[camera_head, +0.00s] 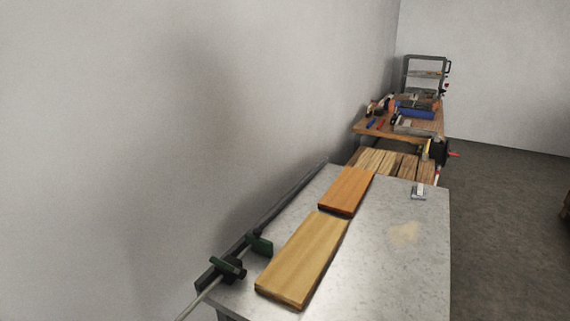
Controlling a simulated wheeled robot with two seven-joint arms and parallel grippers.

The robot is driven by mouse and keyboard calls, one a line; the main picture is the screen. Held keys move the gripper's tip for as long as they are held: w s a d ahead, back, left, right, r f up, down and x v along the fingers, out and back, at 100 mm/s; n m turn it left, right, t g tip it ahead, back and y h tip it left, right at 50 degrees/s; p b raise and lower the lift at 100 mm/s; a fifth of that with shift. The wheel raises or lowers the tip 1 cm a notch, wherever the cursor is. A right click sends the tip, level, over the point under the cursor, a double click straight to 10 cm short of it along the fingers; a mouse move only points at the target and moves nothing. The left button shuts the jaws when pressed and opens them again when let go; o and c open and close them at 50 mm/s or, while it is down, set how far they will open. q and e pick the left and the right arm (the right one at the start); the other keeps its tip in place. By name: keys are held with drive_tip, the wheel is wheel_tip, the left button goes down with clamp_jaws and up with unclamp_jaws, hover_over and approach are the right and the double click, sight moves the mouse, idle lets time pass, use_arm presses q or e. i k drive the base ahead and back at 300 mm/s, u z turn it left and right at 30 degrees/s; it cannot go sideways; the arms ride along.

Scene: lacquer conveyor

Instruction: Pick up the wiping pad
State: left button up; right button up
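A small grey and white block-like object (419,191) lies near the right edge of the grey metal tabletop (385,270). It may be the wiping pad, but it is too small to tell for sure. A pale beige patch (403,233) lies flat on the tabletop nearer to me; I cannot tell whether it is a stain or a thin cloth. Neither of my grippers is in view.
A light wooden board (303,260) and an orange-brown board (347,190) lie on the tabletop's left. A dark rail (290,198) with dark green clamp-like parts (228,267) runs along the wall side. Behind stands a cluttered wooden bench (372,130).

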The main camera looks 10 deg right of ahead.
sight(419, 192)
drive_tip(key=z, duration=1.3)
